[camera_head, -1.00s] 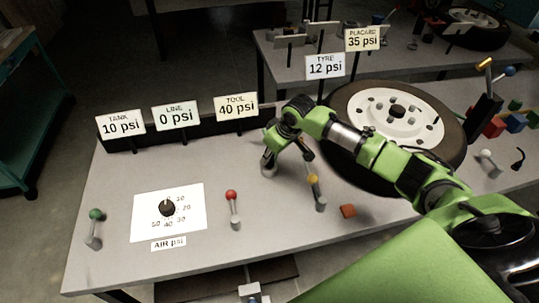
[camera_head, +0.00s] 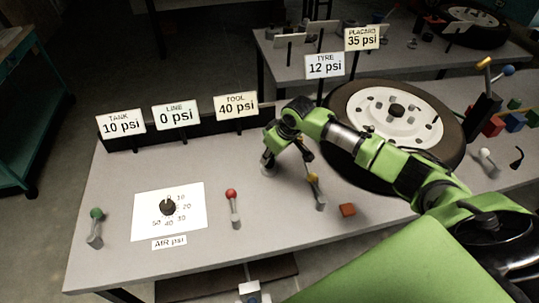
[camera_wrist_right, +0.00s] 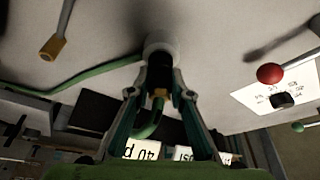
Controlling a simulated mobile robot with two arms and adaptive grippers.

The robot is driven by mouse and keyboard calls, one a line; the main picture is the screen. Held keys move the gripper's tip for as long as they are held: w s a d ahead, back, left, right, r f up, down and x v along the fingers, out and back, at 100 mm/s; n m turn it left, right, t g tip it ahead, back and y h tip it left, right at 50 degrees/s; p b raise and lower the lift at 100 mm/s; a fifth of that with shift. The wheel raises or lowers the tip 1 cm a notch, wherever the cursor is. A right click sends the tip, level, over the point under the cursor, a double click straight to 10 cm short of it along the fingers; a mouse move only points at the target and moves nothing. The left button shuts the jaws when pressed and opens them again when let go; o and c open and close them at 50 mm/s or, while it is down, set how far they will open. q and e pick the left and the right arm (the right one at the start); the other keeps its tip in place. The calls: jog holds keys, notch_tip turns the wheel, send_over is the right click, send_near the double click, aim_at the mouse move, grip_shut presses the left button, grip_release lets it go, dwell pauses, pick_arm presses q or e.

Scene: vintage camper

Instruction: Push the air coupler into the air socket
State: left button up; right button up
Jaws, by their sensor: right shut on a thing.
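The air coupler (camera_wrist_right: 159,75) is a dark cylinder with a brass end and a green hose, seen in the right wrist view. My right gripper (camera_wrist_right: 160,80) is shut around it. The coupler's far end meets the pale round air socket (camera_wrist_right: 160,46) on the bench; whether it is fully seated I cannot tell. In the head view my right arm reaches in from the right and bends down to the grey socket (camera_head: 267,163), with the gripper and coupler mostly hidden by the arm. My left gripper is not in view.
A tyre (camera_head: 440,165) lies behind my arm. Signs read tank 10 (camera_head: 120,124), line 0 (camera_head: 175,116), tool 40 (camera_head: 236,105) and tyre 12 psi (camera_head: 324,65).

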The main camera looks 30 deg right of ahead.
jog(key=shift+f, duration=0.25)
jog(key=o, duration=1.1)
jog(key=v, duration=1.2)
